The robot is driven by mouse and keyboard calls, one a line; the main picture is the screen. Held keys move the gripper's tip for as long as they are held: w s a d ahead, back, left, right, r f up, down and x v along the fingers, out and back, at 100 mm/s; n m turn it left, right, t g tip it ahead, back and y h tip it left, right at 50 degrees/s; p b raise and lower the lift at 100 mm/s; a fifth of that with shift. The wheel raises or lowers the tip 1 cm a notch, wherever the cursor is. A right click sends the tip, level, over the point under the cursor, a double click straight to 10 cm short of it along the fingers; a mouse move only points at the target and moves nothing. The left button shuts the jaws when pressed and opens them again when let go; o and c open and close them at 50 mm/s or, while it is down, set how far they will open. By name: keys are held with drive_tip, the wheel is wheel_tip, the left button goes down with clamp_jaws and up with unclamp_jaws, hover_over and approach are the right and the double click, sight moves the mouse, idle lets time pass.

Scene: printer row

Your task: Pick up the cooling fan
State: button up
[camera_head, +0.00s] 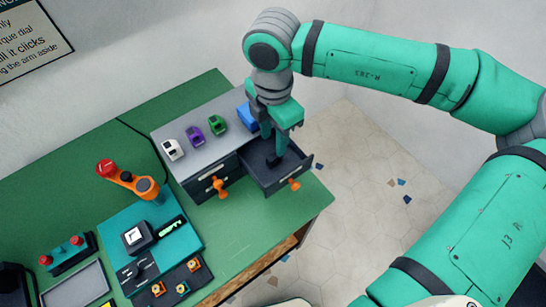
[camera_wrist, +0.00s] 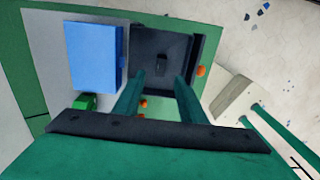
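My gripper (camera_head: 274,144) points down over the open right-hand drawer (camera_head: 297,176) of the grey cabinet. In the wrist view its two green fingers (camera_wrist: 158,75) stand apart with nothing between them. A small dark block (camera_wrist: 161,63) lies on the floor of the open drawer (camera_wrist: 143,42), just past the fingertips. It may be the cooling fan, but it is too dark and small to be sure. In the head view a dark shape (camera_head: 272,159) shows in the drawer beneath the fingers.
On the cabinet top (camera_head: 196,114) stand a blue box (camera_head: 246,117) close to my gripper and white, purple and green (camera_head: 218,124) small items. The left drawer (camera_head: 209,184) is shut.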

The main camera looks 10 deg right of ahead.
sight(274, 157)
wheel_tip(274, 157, down, 9)
drive_tip(key=shift+d, duration=0.1)
idle(0.5)
drive_tip(key=shift+s, duration=0.1)
drive_tip(key=shift+c, duration=0.7)
clamp_jaws()
